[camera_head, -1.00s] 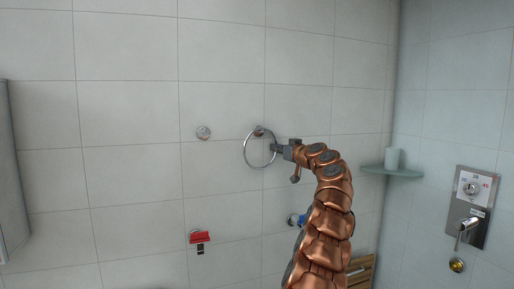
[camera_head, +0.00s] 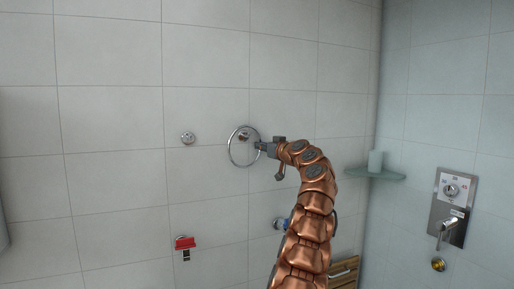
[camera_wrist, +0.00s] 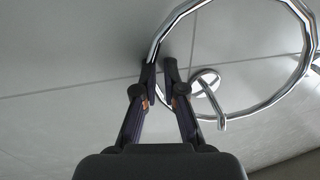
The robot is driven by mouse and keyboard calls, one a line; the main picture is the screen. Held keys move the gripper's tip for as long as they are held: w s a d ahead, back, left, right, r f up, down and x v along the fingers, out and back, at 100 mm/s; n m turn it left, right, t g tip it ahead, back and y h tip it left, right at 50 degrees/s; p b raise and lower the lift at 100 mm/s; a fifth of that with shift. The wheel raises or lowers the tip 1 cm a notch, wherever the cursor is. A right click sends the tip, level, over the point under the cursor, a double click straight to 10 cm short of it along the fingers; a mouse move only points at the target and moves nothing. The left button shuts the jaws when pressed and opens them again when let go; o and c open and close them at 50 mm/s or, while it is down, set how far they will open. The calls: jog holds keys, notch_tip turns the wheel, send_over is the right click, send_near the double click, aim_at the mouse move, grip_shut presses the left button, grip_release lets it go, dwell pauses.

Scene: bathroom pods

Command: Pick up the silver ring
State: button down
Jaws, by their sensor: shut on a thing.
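The silver ring (camera_head: 229,150) is a thin round hoop in front of the tiled wall, seen nearly face-on in the head view. My gripper (camera_head: 260,146) is shut on its right side. In the wrist view, the ring (camera_wrist: 163,32) passes down to the fingertips of my gripper (camera_wrist: 160,68), which pinch it at its edge. The wall hook (camera_head: 244,137) shows inside the hoop, just below its top. In the wrist view the hook (camera_wrist: 208,86) has a round base and a bent peg whose end meets the ring's outline; I cannot tell whether they touch.
A round wall knob (camera_head: 187,138) is left of the ring. A red item (camera_head: 185,243) hangs lower left. A corner shelf (camera_head: 375,174) holds a cup (camera_head: 375,160). A shower control panel (camera_head: 451,208) is on the right wall. A wooden slatted piece (camera_head: 344,270) is low beside my arm.

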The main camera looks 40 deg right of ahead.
jog(key=s+a+r+b, duration=0.2)
jog(key=s+a+b, duration=0.6)
jog(key=s+b, duration=0.4)
jog(key=shift+s+a+r, duration=0.4)
jog(key=shift+s, duration=0.45)
jog(key=shift+w, duration=0.1)
